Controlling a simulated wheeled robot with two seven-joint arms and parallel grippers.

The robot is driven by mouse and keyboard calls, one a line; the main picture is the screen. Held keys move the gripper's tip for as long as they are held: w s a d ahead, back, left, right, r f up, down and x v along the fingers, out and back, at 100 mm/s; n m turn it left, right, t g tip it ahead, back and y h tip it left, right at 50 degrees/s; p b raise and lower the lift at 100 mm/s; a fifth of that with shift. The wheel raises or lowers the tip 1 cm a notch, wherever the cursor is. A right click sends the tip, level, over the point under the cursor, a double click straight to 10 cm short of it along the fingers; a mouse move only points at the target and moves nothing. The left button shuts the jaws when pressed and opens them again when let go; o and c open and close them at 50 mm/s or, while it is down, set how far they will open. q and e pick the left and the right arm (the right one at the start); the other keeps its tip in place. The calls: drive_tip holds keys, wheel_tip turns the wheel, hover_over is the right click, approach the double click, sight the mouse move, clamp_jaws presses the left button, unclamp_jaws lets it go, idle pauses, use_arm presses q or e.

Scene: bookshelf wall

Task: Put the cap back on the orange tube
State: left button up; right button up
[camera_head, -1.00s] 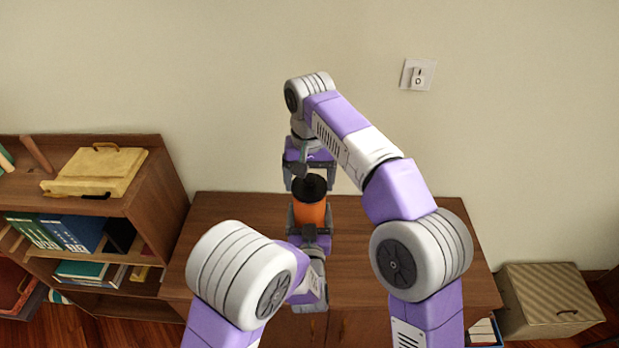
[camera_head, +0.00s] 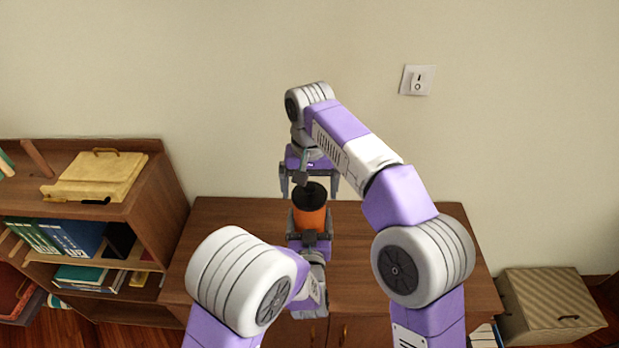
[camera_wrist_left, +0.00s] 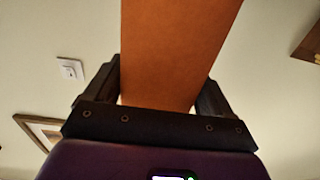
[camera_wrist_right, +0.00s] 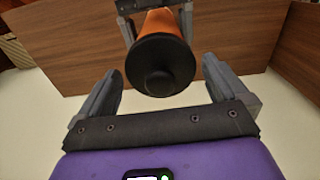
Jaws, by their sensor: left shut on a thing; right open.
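The orange tube (camera_head: 309,219) stands roughly upright over the cabinet. My left gripper (camera_head: 309,226) is shut on it. In the left wrist view, the tube (camera_wrist_left: 175,50) runs between the jaws of my left gripper (camera_wrist_left: 160,88). The black cap (camera_head: 310,193), with a round knob, sits on the tube's upper end. The right wrist view shows the cap (camera_wrist_right: 160,66) covering the end of the tube (camera_wrist_right: 160,22); whether it is fully seated I cannot tell. My right gripper (camera_head: 309,188) is open beside the cap, its fingers apart and empty. Its fingers (camera_wrist_right: 161,78) flank the cap without visible contact.
The brown cabinet top (camera_head: 385,245) is clear around the arms. A bookshelf (camera_head: 172,200) with books and a yellow case (camera_head: 97,177) stands at left. A striped box (camera_head: 553,295) is at lower right. A light switch (camera_head: 417,80) is on the wall.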

drive_tip(key=shift+r, duration=3.55)
